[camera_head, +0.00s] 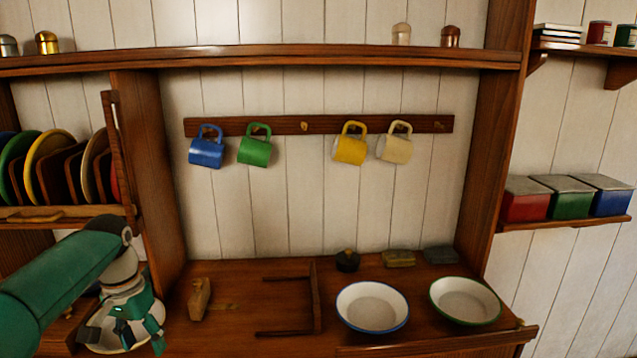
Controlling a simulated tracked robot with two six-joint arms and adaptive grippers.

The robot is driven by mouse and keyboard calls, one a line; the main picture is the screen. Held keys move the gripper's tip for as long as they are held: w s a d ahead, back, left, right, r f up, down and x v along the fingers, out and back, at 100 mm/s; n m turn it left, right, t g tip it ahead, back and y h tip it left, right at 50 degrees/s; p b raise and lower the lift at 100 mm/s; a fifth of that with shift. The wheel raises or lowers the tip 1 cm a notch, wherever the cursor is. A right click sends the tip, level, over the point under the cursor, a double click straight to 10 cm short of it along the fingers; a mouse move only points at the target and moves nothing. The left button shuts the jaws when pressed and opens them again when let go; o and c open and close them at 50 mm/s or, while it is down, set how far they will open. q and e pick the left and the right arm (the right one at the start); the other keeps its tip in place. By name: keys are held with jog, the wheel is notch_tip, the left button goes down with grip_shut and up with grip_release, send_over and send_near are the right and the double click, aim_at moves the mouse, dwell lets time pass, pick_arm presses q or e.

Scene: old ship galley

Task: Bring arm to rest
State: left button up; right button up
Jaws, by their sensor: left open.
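My left arm (60,275) comes in from the left edge, green with a grey wrist. My left gripper (124,335) is open and points down at the lower left. It is in front of a pale round dish (108,349), which it partly hides; I cannot tell whether they touch. Nothing shows between its fingers. My right gripper is not in view.
Blue (206,152), green (254,152), yellow (350,150) and cream (396,149) mugs hang from a wall rail. Two bowls, blue-rimmed (372,306) and green-rimmed (465,300), stand on the counter (240,330). A plate rack (75,212) stands left, near my arm.

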pick_arm(q)
jog(key=s+d+f+h, duration=0.15)
jog(key=d+f, duration=0.45)
jog(key=f, duration=0.6)
jog(key=s+d+f+h, duration=0.15)
jog(key=d+f, duration=0.45)
jog(key=f, duration=0.7)
jog(key=s+d+f+n, duration=0.1)
jog(key=s+d+f, duration=0.1)
jog(key=s+f, duration=0.2)
jog(key=s+d+f+n, duration=0.1)
jog(key=s+d+f, duration=0.2)
jog(key=s, duration=0.7)
jog(key=s+d+f+n, duration=0.1)
jog(key=s+d+f, duration=0.2)
jog(key=s, duration=0.5)
jog(key=shift+f+n+t+h, duration=0.3)
jog(key=shift+f+n+h, duration=0.1)
jog(key=shift+f, duration=0.45)
